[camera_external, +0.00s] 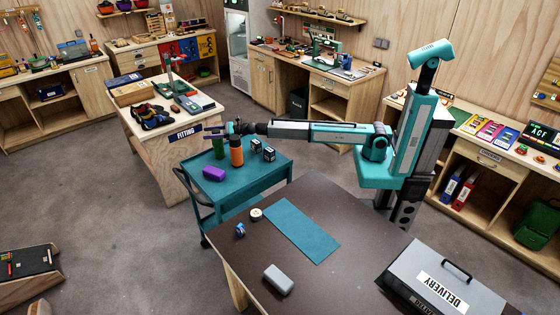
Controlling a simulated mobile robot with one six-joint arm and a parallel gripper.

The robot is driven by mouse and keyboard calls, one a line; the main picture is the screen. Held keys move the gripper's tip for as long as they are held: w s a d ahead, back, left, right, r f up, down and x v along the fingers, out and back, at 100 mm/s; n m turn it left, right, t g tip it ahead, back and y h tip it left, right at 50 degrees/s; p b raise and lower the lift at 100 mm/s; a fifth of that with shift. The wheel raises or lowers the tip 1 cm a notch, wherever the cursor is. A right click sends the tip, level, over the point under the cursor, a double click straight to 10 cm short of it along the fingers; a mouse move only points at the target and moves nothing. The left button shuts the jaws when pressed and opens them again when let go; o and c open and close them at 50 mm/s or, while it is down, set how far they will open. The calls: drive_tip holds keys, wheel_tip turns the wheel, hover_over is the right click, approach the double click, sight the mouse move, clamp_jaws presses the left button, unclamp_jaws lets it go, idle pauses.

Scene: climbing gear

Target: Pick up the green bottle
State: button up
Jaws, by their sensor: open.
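A green bottle (218,148) stands upright on the teal cart (255,187), close to its far left side. My gripper (216,131) is open and reaches out level over the cart, at about the height of the bottle's top. The jaws look close to or above the bottle in the picture. I cannot tell whether they are around it or touching it. The bottle's upper part is partly hidden by the gripper.
An orange bottle (236,152) stands just right of the green one, under my wrist. A purple case (214,174) and two small dark boxes (262,150) share the cart. The brown table (335,205) is in front, with a grey box (279,279) and a teal mat (299,230).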

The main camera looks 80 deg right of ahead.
idle(0.3)
clamp_jaws()
drive_tip(key=shift+r, duration=0.15)
wheel_tip(320, 180, up, 10)
drive_tip(key=p, duration=0.2)
idle(0.7)
idle(0.4)
